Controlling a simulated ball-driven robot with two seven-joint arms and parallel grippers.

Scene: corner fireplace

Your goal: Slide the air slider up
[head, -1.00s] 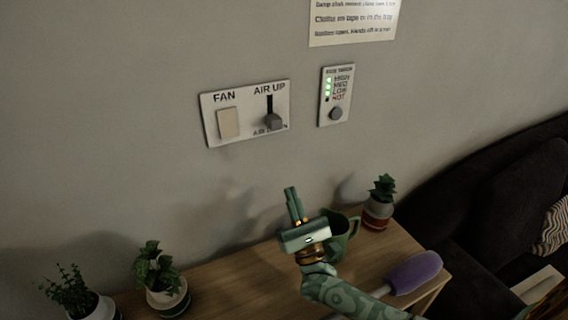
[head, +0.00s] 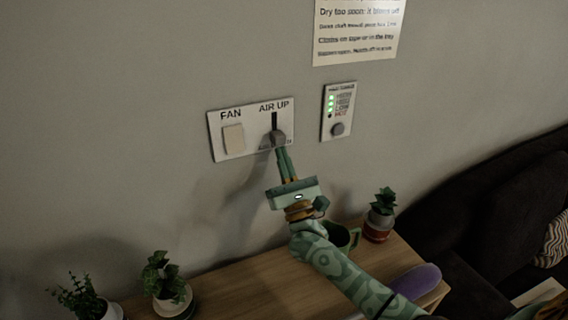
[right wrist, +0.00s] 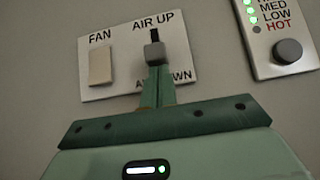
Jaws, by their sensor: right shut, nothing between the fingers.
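The air slider's grey knob (head: 277,138) sits at the low end of its dark vertical slot, on a white wall plate (head: 228,153) marked AIR UP above. The knob also shows in the right wrist view (right wrist: 154,53), with the slot dark above it. My right gripper (head: 283,152) is shut and empty. Its fingertips (right wrist: 156,72) are just below the knob, partly over the lower label; I cannot tell whether they touch the knob. My left gripper is not in view.
A FAN switch (head: 233,138) is left of the slider. A panel with green lights and a round knob (head: 338,129) is to the right. A wooden shelf (head: 240,290) below holds potted plants (head: 165,282), a green mug (head: 345,238) and a purple-headed object (head: 415,281).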

